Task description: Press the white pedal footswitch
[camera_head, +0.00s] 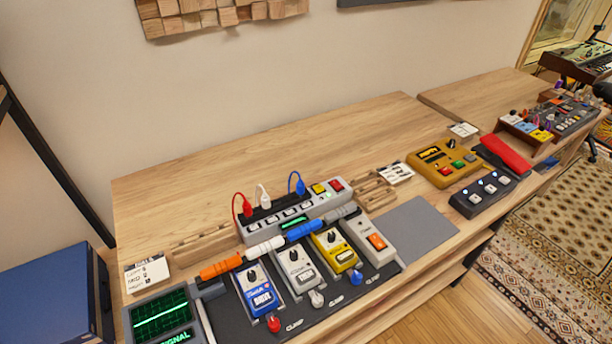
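The white pedal (296,267) sits on a dark pedalboard (345,297) on the wooden desk, in the lower middle of the head view. It has a dark knob near its top and a small labelled plate on its lower half, where its footswitch seems to be; the details are too small to tell. A blue pedal (260,293) stands to its left and a yellow pedal (336,250) to its right. Neither of my grippers shows in the head view.
A grey pedal with an orange switch (377,241) stands right of the yellow one. Behind the row is a power strip (300,212) with red, white and blue cables. A green-screen device (162,317) is at lower left. A grey mat (416,228) lies clear.

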